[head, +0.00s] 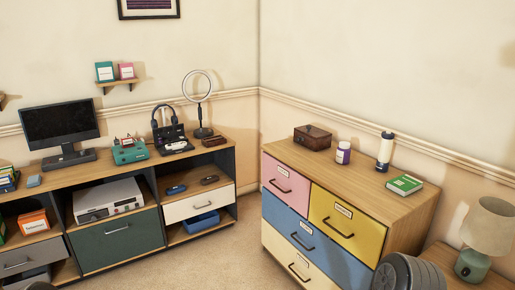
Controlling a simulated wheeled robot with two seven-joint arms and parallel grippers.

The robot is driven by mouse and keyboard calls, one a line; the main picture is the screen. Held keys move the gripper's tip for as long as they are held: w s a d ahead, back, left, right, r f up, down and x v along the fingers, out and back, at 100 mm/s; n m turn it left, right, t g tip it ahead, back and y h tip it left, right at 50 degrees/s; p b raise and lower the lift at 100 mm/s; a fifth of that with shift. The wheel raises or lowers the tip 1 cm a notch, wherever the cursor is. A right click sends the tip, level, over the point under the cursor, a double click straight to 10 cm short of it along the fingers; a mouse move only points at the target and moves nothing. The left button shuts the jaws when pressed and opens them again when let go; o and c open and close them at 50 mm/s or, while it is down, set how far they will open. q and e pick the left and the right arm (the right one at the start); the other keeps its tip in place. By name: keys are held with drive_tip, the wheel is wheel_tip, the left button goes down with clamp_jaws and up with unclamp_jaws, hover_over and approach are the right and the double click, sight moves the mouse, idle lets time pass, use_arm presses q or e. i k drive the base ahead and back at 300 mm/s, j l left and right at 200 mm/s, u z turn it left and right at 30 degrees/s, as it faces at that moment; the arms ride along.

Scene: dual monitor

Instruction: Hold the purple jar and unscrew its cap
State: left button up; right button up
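A small purple jar (343,153) stands upright on top of the colourful chest of drawers. It has a pale label on its side and what looks like a white cap on top. Nothing is touching it. Neither of my grippers shows in the head view, so their states are hidden.
The wooden chest top (303,157) also holds a brown box (312,137) left of the jar, a black and white cylinder (385,152) to its right and a green book (404,184). The front of the top is clear. A lamp (489,228) stands at lower right; a monitor (60,124) is at left.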

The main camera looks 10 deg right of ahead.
sight(342, 156)
drive_tip(key=i+j+z, duration=0.15)
drive_tip(key=i+z, duration=0.3)
drive_tip(key=i+j+z, duration=0.25)
drive_tip(key=i+z, duration=0.2)
drive_tip(key=i+j+z, duration=0.3)
drive_tip(key=z, duration=0.15)
drive_tip(key=i+j+z, duration=0.2)
drive_tip(key=j+z, duration=0.25)
drive_tip(key=j, duration=0.2)
drive_tip(key=i+j+z, duration=0.2)
drive_tip(key=j+z, duration=0.25)
drive_tip(key=j, duration=0.15)
drive_tip(key=i+j+z, duration=0.1)
drive_tip(key=j+z, duration=0.4)
drive_tip(key=j, duration=0.4)
